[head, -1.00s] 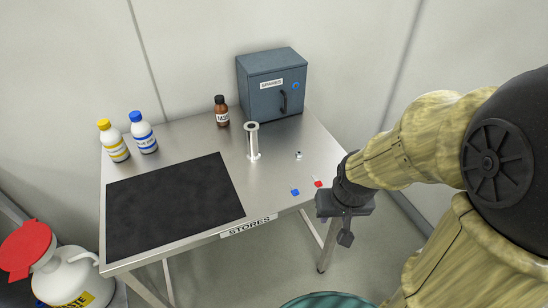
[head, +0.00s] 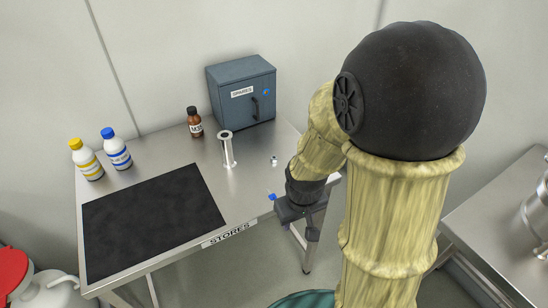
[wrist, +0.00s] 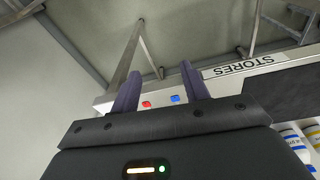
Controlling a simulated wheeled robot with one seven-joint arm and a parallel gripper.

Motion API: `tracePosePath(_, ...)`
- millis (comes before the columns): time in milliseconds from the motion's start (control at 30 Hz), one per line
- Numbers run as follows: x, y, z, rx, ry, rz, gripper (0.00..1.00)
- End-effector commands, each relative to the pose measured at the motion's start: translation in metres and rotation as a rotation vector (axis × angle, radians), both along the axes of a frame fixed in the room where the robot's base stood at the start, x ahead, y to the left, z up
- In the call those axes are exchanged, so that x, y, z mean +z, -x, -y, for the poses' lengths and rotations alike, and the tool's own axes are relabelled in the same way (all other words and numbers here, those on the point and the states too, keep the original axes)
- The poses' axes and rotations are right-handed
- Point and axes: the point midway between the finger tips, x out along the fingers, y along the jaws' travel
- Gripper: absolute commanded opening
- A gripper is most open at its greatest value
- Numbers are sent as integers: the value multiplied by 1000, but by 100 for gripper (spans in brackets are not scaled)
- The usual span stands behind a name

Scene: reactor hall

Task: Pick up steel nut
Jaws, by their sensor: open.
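The steel nut (head: 273,160) appears to be the tiny silvery piece near the right side of the steel table (head: 250,185), in front of the grey cabinet. It is too small to make out its shape well. My gripper (head: 312,234) hangs off the table's front right corner, nearer to me than the nut and apart from it. In the wrist view my gripper (wrist: 160,70) shows two dark fingers spread apart with nothing held. The nut cannot be made out in the wrist view.
A blue item (head: 271,196) lies by the table's front edge, and a red item (wrist: 147,104) shows beside it in the wrist view. A silvery spool-like post (head: 227,150), brown bottle (head: 195,123), SPARES cabinet (head: 240,92), two white bottles and black mat (head: 150,220) occupy the table.

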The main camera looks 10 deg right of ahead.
Motion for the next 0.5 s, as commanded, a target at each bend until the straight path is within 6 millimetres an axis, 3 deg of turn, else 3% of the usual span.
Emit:
tracePosePath(300,-51,-20,-6,440,229,-139,45)
tracePosePath(500,-70,-34,-1,746,437,-208,45)
